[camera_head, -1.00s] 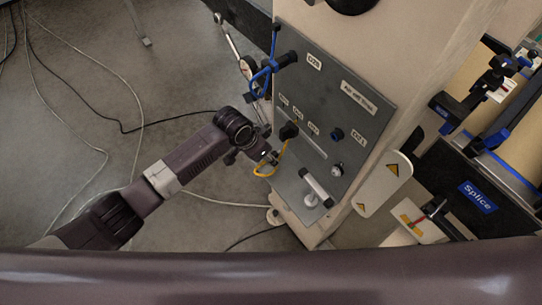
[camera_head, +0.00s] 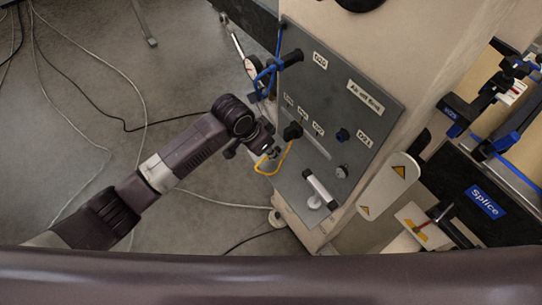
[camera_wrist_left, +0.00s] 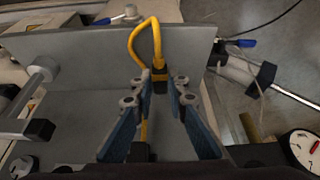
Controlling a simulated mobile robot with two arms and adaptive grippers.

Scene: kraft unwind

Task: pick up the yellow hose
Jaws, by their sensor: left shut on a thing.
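The yellow hose (camera_head: 268,172) forms a small loop beside the grey panel (camera_head: 345,108) in the head view. One end runs up towards a black knob on the panel; the other end is at my left gripper (camera_head: 270,152). In the left wrist view the yellow hose (camera_wrist_left: 156,42) arches over, and its dark end fitting (camera_wrist_left: 159,80) is between the fingertips of my left gripper (camera_wrist_left: 158,99). The left gripper is shut on the hose. A lower stretch of the hose runs down behind the fingers, partly hidden. My right gripper is not in view.
A blue hose (camera_head: 266,75) hangs by a black knob at the panel's upper left. A white handle (camera_head: 320,190) sticks out low on the panel. A white plate with warning triangles (camera_head: 392,182) stands right of it. Cables lie on the floor at left.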

